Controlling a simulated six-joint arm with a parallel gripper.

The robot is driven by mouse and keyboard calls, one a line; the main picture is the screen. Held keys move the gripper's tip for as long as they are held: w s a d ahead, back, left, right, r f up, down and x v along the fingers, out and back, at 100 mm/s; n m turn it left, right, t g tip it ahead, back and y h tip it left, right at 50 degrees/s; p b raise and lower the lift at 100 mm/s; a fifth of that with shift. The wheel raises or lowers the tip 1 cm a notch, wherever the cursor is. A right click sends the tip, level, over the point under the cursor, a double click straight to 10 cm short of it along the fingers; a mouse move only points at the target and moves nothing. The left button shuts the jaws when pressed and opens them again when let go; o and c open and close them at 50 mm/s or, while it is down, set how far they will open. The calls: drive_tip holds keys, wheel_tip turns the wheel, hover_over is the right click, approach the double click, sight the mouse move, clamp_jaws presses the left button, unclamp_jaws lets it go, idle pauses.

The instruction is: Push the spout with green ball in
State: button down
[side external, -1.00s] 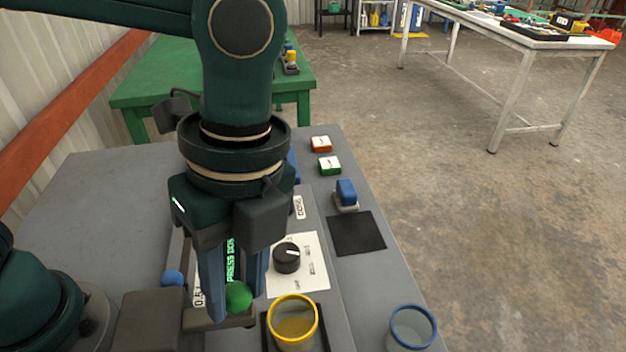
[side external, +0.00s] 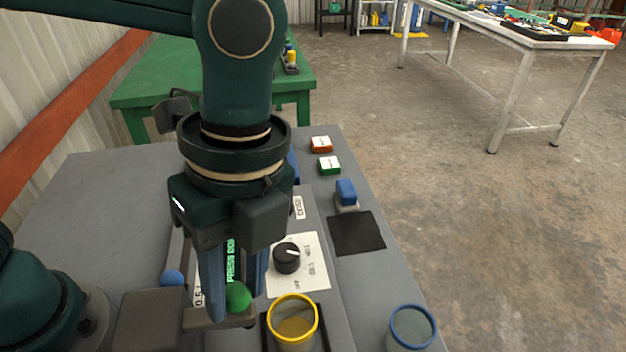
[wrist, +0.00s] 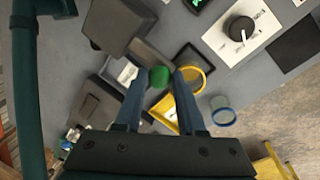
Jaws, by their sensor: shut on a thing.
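The green ball (side external: 238,297) sits on the grey spout arm (side external: 232,321) at the machine's front. My gripper (side external: 235,300) points down with one blue finger on each side of the ball and is shut on it. In the wrist view the green ball (wrist: 159,76) shows between my fingertips (wrist: 160,73). The dark spout body (wrist: 122,25) extends up and left from it. The yellow-rimmed cup (side external: 293,335) stands just right of the spout arm. My fingers partly hide the ball's sides and the spout behind it.
A blue ball (side external: 172,278) is left of my gripper. A black dial (side external: 287,258) on a white panel lies behind the yellow-rimmed cup. A blue-rimmed cup (side external: 412,340) stands at right. A blue switch (side external: 346,193), black pad (side external: 356,233), and red and green buttons are farther back.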

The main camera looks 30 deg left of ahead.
drive_tip(key=shift+a, duration=0.1)
drive_tip(key=shift+s+a, duration=1.2)
drive_tip(key=shift+s, duration=0.1)
drive_tip(key=c, duration=0.5)
unclamp_jaws()
drive_tip(key=shift+w+r, duration=0.1)
drive_tip(key=shift+r, duration=0.05)
drive_tip(key=shift+w+d+r, duration=0.1)
drive_tip(key=shift+w+r, duration=0.1)
drive_tip(key=shift+r, duration=1)
drive_tip(key=shift+w+r, duration=0.2)
drive_tip(key=shift+r, duration=1)
